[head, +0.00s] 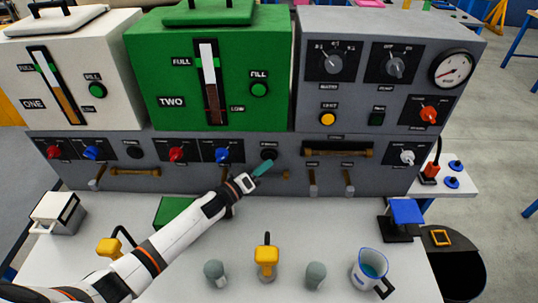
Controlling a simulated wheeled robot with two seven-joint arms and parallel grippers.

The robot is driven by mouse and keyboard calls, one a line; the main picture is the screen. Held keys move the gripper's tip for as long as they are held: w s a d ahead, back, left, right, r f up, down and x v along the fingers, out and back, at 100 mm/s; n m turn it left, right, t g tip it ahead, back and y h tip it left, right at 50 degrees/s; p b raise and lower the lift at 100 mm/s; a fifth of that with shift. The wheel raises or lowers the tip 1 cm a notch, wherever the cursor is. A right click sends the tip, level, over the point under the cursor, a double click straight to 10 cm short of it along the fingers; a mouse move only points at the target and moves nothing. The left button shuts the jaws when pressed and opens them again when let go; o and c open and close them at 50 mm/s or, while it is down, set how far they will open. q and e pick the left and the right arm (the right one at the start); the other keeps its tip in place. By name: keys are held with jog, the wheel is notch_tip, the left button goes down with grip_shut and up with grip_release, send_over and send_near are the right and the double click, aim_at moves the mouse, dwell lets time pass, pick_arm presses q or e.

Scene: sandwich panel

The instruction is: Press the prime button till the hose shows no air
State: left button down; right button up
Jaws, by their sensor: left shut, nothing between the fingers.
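My left gripper (262,168) is shut and empty. Its teal fingertips are just below and in front of a black round button (269,154) under the green box; I cannot tell whether they touch. The label above this button looks like "PRIME" but is small. A similar black button (133,152) sits under the white box. A brown hose section (135,171) lies across the panel at lower left. Another brown piece (285,175) shows just right of my gripper, mostly hidden. Air in either is too small to tell. My right gripper is not in view.
The green box (150,60) is marked TWO, the white box (115,50) ONE. Red and blue knobs sit beside the buttons. A brown tube (338,152) is at right. On the white table (330,225) stand a jug (370,270), yellow-topped tool (266,256) and grey cylinders.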

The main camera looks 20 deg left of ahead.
pick_arm(q)
jog(key=shift+s, duration=0.15)
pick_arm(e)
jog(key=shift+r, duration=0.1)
pick_arm(q)
jog(key=s+p, duration=0.1)
jog(key=s, duration=0.1)
jog(key=s+d+p, duration=0.1)
jog(key=s+p, duration=0.1)
jog(key=shift+s+d, duration=0.2)
jog(key=shift+s, duration=0.15)
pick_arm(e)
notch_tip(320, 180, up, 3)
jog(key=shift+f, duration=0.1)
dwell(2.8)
